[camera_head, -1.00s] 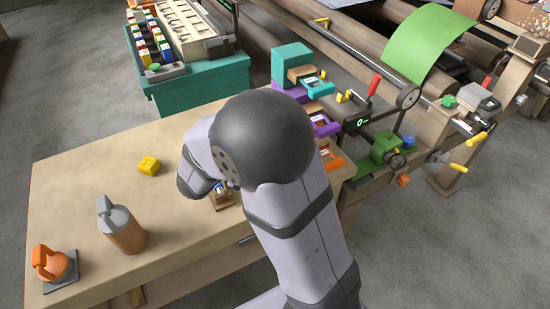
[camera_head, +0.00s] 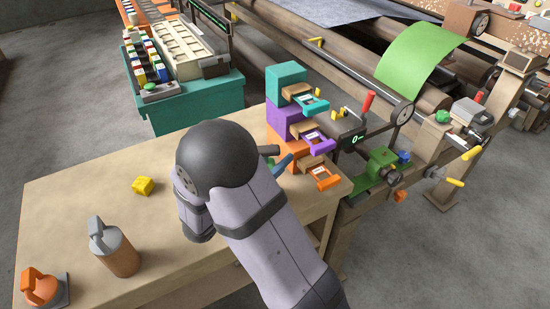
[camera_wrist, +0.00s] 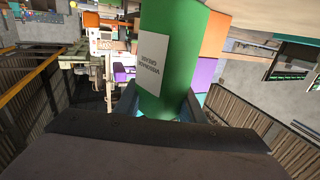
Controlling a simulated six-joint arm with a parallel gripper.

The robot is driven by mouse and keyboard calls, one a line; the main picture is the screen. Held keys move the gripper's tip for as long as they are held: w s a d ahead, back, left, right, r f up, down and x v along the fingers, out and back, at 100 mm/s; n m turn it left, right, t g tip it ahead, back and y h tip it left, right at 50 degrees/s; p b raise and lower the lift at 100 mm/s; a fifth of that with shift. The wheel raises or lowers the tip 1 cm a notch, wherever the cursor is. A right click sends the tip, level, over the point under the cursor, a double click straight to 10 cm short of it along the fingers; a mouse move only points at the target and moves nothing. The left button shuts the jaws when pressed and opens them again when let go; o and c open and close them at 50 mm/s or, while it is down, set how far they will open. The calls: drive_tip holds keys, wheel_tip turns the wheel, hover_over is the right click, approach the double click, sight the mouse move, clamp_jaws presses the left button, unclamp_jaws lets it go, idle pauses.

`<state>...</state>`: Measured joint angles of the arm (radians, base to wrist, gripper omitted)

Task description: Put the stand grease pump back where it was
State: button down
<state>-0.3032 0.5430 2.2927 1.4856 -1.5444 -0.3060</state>
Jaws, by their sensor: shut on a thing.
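In the wrist view, a green cylinder with a white label (camera_wrist: 168,60), which looks like the stand grease pump, stands between the fingers of my gripper (camera_wrist: 160,108). The gripper is shut on it. The label print shows upside down and I cannot read it surely. In the head view, dark and blue parts of my gripper (camera_head: 277,160) show just beyond my arm, beside the stacked drawers. My arm hides most of the gripper and of the pump there. I cannot tell how far the pump is from the bench top.
Teal, purple and orange drawer units (camera_head: 285,120) with open drawers stand at the bench's far right. A yellow block (camera_head: 143,186), a brown can with a grey handle (camera_head: 117,252) and an orange object (camera_head: 38,288) stand on the left. The bench middle-left (camera_head: 90,195) is free.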

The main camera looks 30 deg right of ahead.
idle(0.3)
drive_tip(key=c, duration=1.2)
unclamp_jaws()
drive_tip(key=shift+f, duration=0.15)
drive_tip(key=shift+o, duration=0.2)
drive_tip(key=b+v, duration=0.1)
drive_tip(key=v, duration=1.1)
